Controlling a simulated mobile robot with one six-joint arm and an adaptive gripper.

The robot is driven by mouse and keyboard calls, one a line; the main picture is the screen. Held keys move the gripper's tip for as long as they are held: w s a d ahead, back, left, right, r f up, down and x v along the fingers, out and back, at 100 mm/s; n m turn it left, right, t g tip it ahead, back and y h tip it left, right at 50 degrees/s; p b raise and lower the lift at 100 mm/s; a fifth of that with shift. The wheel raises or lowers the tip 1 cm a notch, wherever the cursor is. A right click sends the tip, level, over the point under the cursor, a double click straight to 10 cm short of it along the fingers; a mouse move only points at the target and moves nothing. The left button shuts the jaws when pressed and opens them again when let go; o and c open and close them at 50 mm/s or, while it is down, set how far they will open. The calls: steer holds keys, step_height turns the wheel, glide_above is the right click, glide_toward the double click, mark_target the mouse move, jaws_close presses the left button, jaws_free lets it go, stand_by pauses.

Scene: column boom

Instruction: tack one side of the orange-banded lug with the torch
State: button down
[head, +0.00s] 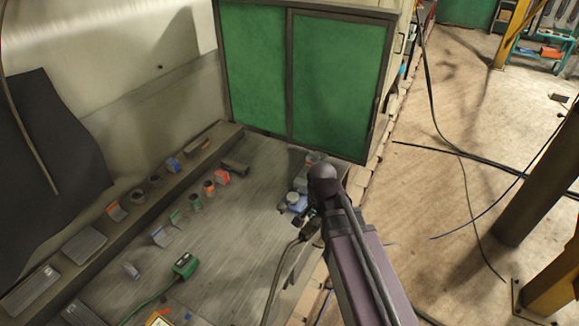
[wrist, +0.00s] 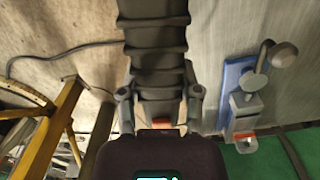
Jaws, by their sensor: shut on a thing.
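My gripper (wrist: 160,100) is shut on a thick, dark, ribbed handle (wrist: 155,45), which I take to be the torch. Its tip is out of the wrist view. In the head view my arm hides most of the gripper. Which is the orange-banded lug I cannot tell. In the wrist view a grey fixture with an orange band (wrist: 243,134) sits beside the handle, apart from it.
Blue-marked pieces (head: 160,237) and a green box with a cable (head: 185,265) lie on the grey bench (head: 240,220). A long dark bar (head: 130,205) runs along its left side. Green cabinet doors (head: 340,80) close off the back. Cables cross the floor at right.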

steer(key=shift+w, duration=0.1)
stand_by(0.3)
steer(key=w+a+r+n+p, duration=0.1)
steer(key=w+a+r+p, duration=0.2)
steer(key=w+a, duration=0.2)
steer(key=w+a+r+n+p, duration=0.1)
steer(key=w+a+r+p, duration=0.2)
steer(key=w, duration=0.6)
steer(key=shift+w+a+r+p, duration=0.25)
steer(key=shift+a+r+p, duration=0.2)
steer(key=shift+a, duration=0.55)
steer(key=shift+f, duration=0.15)
steer(key=shift+w+d+f+b, duration=0.2)
steer(key=shift+w+f+b, duration=0.25)
steer(key=shift+f+b, duration=0.4)
steer(key=shift+w+d+f+b, duration=0.2)
steer(key=shift+w+f+b, duration=0.25)
steer(key=shift+f+b, duration=0.35)
steer(key=shift+w+d+f+b, duration=0.2)
steer(key=shift+w+f+b, duration=0.25)
steer(key=shift+f+b, duration=0.35)
steer(key=shift+w+d+f+b, duration=0.1)
steer(key=shift+w+f+b, duration=0.1)
steer(key=shift+f+b, duration=0.3)
steer(key=shift+r, duration=0.25)
stand_by(0.6)
